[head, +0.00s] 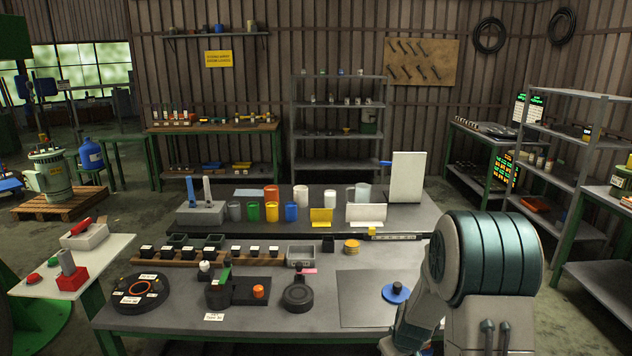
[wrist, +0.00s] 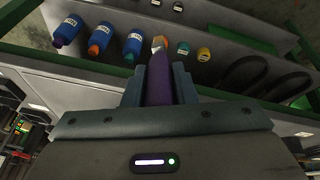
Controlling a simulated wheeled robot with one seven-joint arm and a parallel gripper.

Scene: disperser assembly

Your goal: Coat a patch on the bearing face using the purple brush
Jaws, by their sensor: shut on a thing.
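In the wrist view my gripper (wrist: 159,75) is shut on the purple brush (wrist: 158,90). My gripper and the brush do not show in the head view. On the main table's left, in the head view, lies a round black disc with a copper-coloured ring (head: 139,292) and small labels; I cannot tell for sure that it is the bearing face.
The main table (head: 200,326) bears black fixtures (head: 298,294), a grey mat (head: 365,308) and a blue disc (head: 396,293).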

